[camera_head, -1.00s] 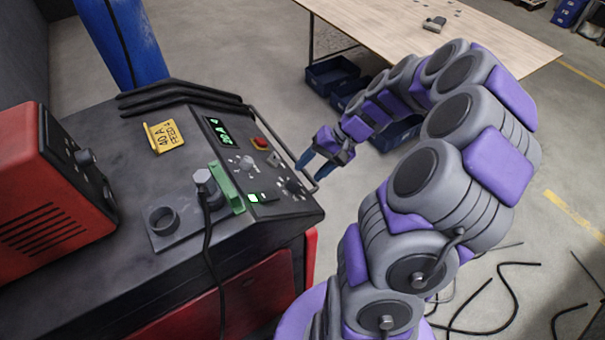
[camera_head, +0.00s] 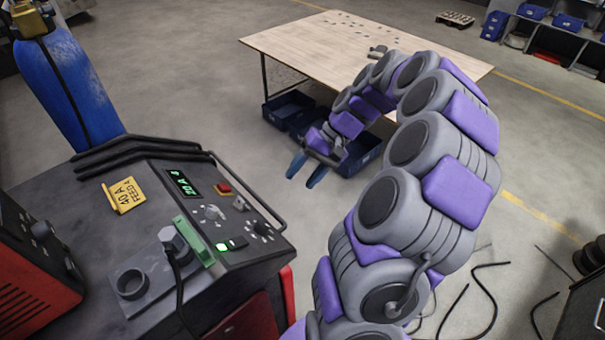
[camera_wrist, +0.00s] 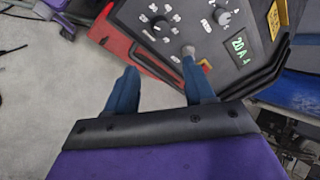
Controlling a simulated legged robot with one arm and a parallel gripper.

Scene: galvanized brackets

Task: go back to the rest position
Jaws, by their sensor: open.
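My gripper (camera_head: 306,173) is open and empty, with two blue fingers apart. In the head view it hangs over the floor just right of the welding machine's (camera_head: 125,255) control panel, clear of it. In the wrist view the fingers of my gripper (camera_wrist: 157,88) point toward the panel's edge, with floor showing between and beside them. The panel carries knobs (camera_head: 211,213), a red switch (camera_head: 223,187) and a green display (camera_head: 184,183) that seems to read 20 A. The display also shows in the wrist view (camera_wrist: 240,48).
A yellow tag (camera_head: 123,195) lies on the machine top. A black cable with a plug (camera_head: 173,240) sits near a green bar. A blue cylinder (camera_head: 65,85) stands behind. A wooden table (camera_head: 330,45) with blue bins (camera_head: 287,108) below is farther back. Cables (camera_head: 490,290) lie on the floor at right.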

